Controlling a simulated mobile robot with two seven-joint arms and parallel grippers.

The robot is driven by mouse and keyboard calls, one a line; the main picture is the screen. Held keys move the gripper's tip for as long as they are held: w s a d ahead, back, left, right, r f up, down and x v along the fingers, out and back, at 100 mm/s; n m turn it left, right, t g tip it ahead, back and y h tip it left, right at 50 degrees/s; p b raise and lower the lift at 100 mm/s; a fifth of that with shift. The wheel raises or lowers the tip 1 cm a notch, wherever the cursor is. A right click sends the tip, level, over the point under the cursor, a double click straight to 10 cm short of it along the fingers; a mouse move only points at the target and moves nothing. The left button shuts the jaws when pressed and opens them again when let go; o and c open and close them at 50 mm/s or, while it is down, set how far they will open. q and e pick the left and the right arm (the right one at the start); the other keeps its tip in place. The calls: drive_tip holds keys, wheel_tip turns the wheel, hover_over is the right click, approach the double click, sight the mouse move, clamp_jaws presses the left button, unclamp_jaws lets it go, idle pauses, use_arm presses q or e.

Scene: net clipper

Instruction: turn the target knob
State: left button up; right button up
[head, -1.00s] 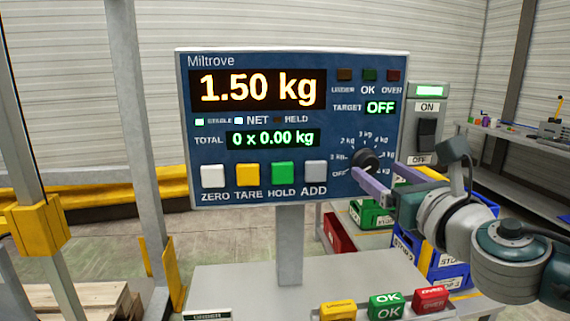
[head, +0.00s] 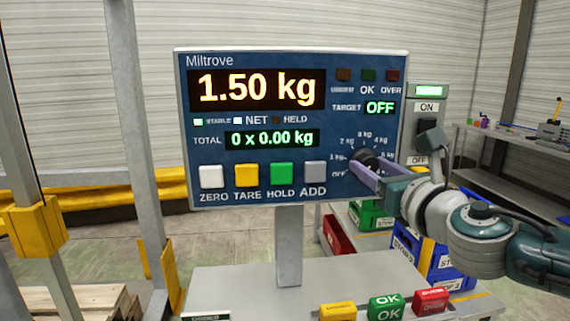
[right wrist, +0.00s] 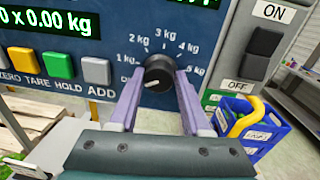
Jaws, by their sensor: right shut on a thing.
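The black target knob (head: 366,160) sits at the lower right of the blue scale panel (head: 260,182), ringed by marks from OFF to 5 kg. In the right wrist view the knob (right wrist: 158,72) has a white pointer line aimed to the lower left, toward the OFF side. My right gripper (right wrist: 158,85) has its purple fingers on either side of the knob, shut on it. In the head view this gripper (head: 366,172) partly covers the knob and its lower marks. The TARGET display (head: 380,107) reads OFF. My left gripper is not in view.
White, yellow, green and grey buttons (head: 282,175) line the panel's bottom left of the knob. A power switch box (head: 426,130) stands close right of the panel. Coloured blocks (head: 385,307) sit on the table below, and blue bins (head: 440,262) stand behind.

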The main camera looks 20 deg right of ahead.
clamp_jaws()
drive_tip(key=shift+f, duration=0.1)
drive_tip(key=shift+m+b, duration=2.15)
drive_tip(key=shift+m, duration=1.75)
drive_tip(key=o, duration=0.8)
unclamp_jaws()
drive_tip(key=shift+t, duration=0.3)
